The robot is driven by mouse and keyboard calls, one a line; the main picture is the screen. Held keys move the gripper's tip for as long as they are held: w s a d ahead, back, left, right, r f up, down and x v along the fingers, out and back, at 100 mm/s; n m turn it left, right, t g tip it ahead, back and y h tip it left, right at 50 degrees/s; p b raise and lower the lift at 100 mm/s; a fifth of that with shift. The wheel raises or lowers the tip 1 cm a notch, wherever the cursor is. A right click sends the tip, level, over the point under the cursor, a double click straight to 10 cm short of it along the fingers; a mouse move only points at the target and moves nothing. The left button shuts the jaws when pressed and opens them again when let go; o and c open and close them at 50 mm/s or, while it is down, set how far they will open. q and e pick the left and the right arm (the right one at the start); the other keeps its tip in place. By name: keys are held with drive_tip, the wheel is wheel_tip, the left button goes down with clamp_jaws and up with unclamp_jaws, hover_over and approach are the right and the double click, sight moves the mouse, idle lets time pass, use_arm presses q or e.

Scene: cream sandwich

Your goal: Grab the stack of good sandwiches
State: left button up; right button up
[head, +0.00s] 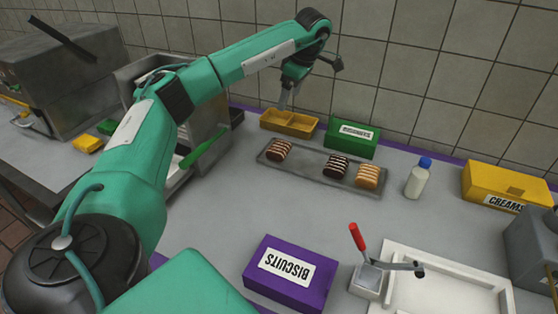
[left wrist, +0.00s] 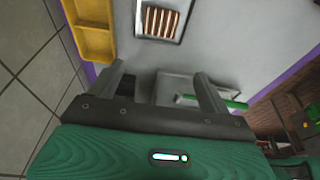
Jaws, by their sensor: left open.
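A grey tray (head: 310,178) on the table holds three striped sandwich stacks. A brown and cream stack (head: 279,150) lies at its left end, a dark stack (head: 336,166) right of the middle, and a light orange-brown stack (head: 368,176) near the right end. My left gripper (head: 287,104) points down behind the tray, near the yellow two-part bin. In the left wrist view its fingers (left wrist: 158,76) are apart and empty, and a striped stack (left wrist: 160,21) lies on the tray beyond them. I cannot tell which stack is the good one. My right gripper is not in view.
The yellow bin (head: 289,123) and green biscuits box (head: 351,138) stand behind the tray. A blue-capped bottle (head: 417,181) and yellow creams box (head: 492,184) stand right. A purple biscuits box (head: 289,275) and red-handled tool (head: 357,238) are in front.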

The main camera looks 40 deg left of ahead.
use_arm(q)
wheel_tip(320, 180, down, 4)
drive_tip(key=f+b, duration=0.1)
drive_tip(key=b, duration=0.3)
hover_over(280, 146)
drive_tip(key=d, duration=0.1)
wheel_tip(280, 146, down, 8)
drive_tip(key=shift+d+f, duration=0.1)
drive_tip(key=shift+f, duration=0.5)
drive_tip(key=x, duration=0.4)
drive_tip(key=shift+w+f, duration=0.1)
drive_tip(key=shift+f, duration=0.35)
drive_tip(key=shift+c, duration=1)
drive_tip(key=c, duration=0.5)
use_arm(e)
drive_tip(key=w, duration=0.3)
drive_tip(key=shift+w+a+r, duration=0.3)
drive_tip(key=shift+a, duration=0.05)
